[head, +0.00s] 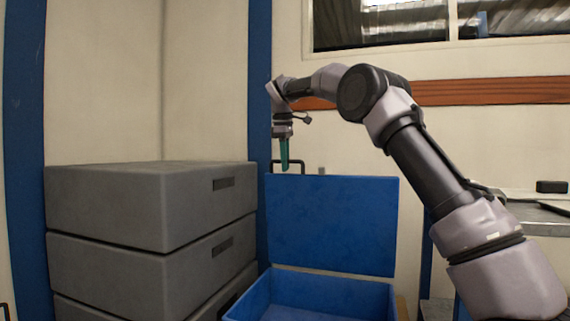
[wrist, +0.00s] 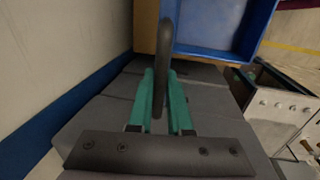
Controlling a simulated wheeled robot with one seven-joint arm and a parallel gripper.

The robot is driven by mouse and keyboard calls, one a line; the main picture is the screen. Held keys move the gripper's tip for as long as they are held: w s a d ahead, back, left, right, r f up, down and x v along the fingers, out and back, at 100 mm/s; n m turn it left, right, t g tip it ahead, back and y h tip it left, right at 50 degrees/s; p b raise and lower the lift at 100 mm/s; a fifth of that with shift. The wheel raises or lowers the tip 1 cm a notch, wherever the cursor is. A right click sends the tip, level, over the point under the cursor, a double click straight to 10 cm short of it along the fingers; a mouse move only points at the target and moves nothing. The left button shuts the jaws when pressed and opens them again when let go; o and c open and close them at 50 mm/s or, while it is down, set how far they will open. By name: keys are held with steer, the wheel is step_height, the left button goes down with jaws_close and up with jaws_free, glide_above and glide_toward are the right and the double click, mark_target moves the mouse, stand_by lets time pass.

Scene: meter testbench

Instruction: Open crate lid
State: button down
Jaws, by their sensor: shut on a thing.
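The blue crate (head: 325,292) stands low in the head view, with its inside showing. Its blue lid (head: 332,225) is raised, standing about upright at the back of the crate. A dark handle (head: 300,162) sticks up from the lid's top left edge. My gripper (head: 285,166) reaches down from above with its green fingers at this handle. In the wrist view my gripper (wrist: 161,75) is shut on the dark handle (wrist: 164,45), which runs between the green fingers. The open blue crate (wrist: 190,50) shows beyond it. The lid's face is not clear in the wrist view.
A stack of grey crates (head: 140,205) stands left of the blue crate, close to the lid. A blue post (head: 259,100) rises behind. A table (head: 545,210) with a small black object (head: 552,187) is at the right.

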steer(key=c, duration=0.8)
jaws_free()
steer(key=shift+f, duration=0.1)
steer(key=shift+c, duration=0.2)
